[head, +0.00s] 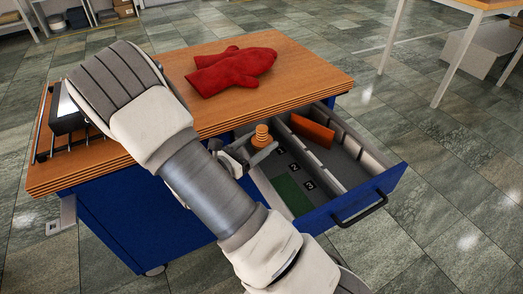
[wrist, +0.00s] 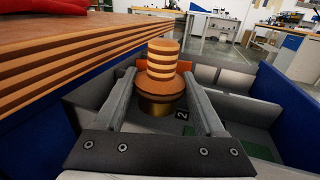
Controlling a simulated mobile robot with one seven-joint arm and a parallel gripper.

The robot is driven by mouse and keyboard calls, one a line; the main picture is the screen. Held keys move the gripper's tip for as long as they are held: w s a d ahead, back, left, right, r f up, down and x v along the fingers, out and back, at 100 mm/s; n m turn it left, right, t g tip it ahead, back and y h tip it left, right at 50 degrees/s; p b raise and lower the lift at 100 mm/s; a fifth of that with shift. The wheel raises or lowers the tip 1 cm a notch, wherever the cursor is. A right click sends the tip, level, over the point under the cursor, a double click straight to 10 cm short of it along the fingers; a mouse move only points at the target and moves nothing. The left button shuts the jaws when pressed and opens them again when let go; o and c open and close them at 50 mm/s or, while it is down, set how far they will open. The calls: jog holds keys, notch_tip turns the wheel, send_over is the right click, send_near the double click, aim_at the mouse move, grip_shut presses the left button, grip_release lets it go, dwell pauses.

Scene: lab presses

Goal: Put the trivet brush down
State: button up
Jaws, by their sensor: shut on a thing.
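The trivet brush (head: 262,138) has a ringed wooden handle, a wider wooden collar and a brass-coloured lower part. It also shows upright in the wrist view (wrist: 161,62). My gripper (head: 250,152) is shut on it, with one finger on each side of the collar, as the wrist view (wrist: 160,92) shows. The brush is at the open drawer (head: 368,196), near the cabinet side. Its lower end is partly hidden by my gripper, and I cannot tell whether it touches the drawer floor.
The grey-lined drawer holds an orange block (head: 312,130), numbered labels and a green patch (head: 292,195). The blue cabinet's wooden top (head: 310,82) stands close beside my gripper, with red mitts (head: 232,72) on it. A dark rack (head: 62,120) is at its left end.

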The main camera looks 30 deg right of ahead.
jog(key=shift+f, duration=0.95)
jog(key=shift+f, duration=0.1)
jog(key=shift+f+b, duration=0.5)
jog(key=o, duration=1.6)
jog(key=shift+c, duration=0.2)
